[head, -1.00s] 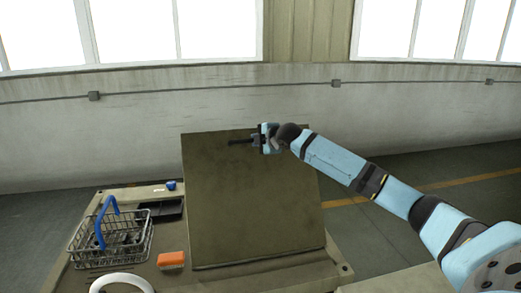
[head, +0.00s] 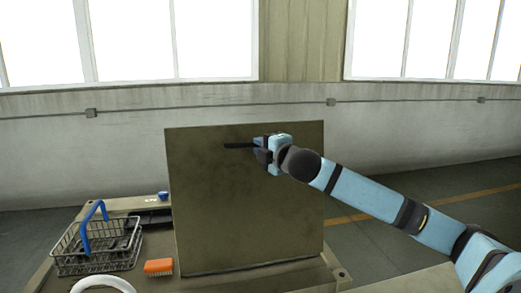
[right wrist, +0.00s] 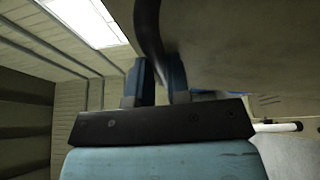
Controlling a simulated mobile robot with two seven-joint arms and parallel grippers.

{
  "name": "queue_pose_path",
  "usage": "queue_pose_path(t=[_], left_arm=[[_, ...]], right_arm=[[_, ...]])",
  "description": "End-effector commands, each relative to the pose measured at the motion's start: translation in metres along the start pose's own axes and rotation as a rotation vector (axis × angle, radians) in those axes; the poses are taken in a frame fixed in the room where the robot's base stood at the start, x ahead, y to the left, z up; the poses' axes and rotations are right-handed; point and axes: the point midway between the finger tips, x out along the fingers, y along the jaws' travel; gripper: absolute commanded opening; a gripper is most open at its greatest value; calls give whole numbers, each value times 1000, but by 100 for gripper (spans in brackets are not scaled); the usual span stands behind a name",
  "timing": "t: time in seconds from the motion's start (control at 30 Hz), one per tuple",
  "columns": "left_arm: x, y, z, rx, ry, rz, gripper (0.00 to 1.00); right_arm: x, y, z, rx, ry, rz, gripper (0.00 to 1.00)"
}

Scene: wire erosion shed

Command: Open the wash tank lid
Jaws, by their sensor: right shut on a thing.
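The wash tank lid (head: 235,215) is a large dark olive panel, raised and standing close to upright on the bench in the head view. A dark bar handle (head: 238,146) is near its top edge. My right gripper (head: 259,149) is at the right end of this handle, its fingers shut on it. In the right wrist view, the two blue fingers (right wrist: 160,82) close around the dark curved handle (right wrist: 150,40), beside the lid surface (right wrist: 235,45). The tank opening is hidden behind the lid. My left gripper is not in view.
A wire basket (head: 70,255) with a blue handle stands on the bench at left. An orange brush (head: 158,267), a white ring (head: 103,281), a small blue item (head: 163,196) and a dark tray (head: 148,219) lie near the lid's left side. A wall is behind.

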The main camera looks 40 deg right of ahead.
Motion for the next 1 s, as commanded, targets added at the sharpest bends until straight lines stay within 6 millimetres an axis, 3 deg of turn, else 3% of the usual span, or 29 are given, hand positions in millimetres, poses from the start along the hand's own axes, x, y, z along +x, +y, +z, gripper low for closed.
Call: queue_pose_path(t=[0.27, 0.3, 0.4, 0.77, 1.0], left_arm=[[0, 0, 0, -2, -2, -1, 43], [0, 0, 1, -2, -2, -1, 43], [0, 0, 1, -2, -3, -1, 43], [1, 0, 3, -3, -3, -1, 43], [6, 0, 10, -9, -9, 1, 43]], right_arm=[[0, 1, 1, 0, -2, 1, 0], [0, 1, 1, 0, -2, 1, 24], [0, 1, 1, 0, -2, 0, 42], [-4, -2, 1, 0, -2, -3, 42], [-32, -4, 0, -5, -1, -4, 42]])
